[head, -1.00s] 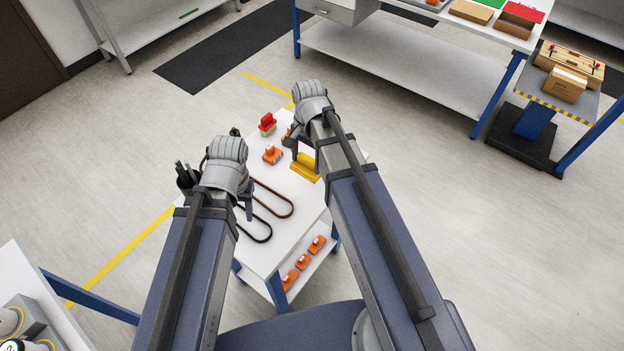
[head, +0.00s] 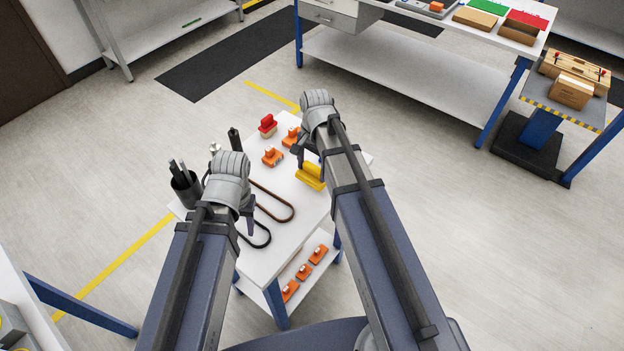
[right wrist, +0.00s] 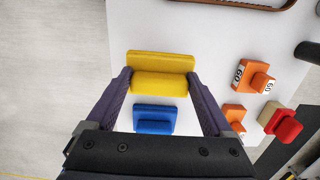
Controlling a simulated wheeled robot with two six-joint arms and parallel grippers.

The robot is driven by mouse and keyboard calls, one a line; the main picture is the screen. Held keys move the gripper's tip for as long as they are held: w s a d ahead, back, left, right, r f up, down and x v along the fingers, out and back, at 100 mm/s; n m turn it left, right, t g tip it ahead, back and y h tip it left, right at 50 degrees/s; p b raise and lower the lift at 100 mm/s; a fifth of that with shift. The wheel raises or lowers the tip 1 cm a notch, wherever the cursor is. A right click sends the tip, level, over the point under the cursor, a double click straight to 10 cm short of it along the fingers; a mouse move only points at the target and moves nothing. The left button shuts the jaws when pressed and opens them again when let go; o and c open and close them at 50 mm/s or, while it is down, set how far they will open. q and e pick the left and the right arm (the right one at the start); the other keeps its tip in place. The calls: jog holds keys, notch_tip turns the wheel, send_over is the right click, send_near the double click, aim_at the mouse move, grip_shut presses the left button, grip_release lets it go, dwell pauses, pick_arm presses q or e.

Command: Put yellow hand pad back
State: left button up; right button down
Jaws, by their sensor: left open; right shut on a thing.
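The yellow hand pad (head: 311,176) is between the fingers of my right gripper (head: 312,158), over the right side of the small white table (head: 283,240). In the right wrist view the yellow hand pad (right wrist: 162,62) spans between both fingertips of the right gripper (right wrist: 160,80), gripped at its ends. It looks raised above the table top. A blue pad (right wrist: 154,120) lies on the table just nearer than it in that view; the head view does not show it. My left gripper (head: 232,200) is open and empty over the table's left side, near the dark looped handles.
Orange blocks (head: 272,157) and a red-topped block (head: 268,125) stand on the table's far part. A black cup with tools (head: 185,185) is at its left edge. Orange pieces (head: 304,271) sit on the lower shelf. A workbench (head: 405,75) stands beyond, across open floor.

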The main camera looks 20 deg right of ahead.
aim_at(312, 174)
pick_arm(q)
jog(key=shift+f+b, duration=1.95)
pick_arm(e)
jog(key=shift+f, duration=1.95)
pick_arm(q)
jog(key=shift+r, duration=0.15)
pick_arm(e)
jog(key=shift+r, duration=0.15)
grip_release()
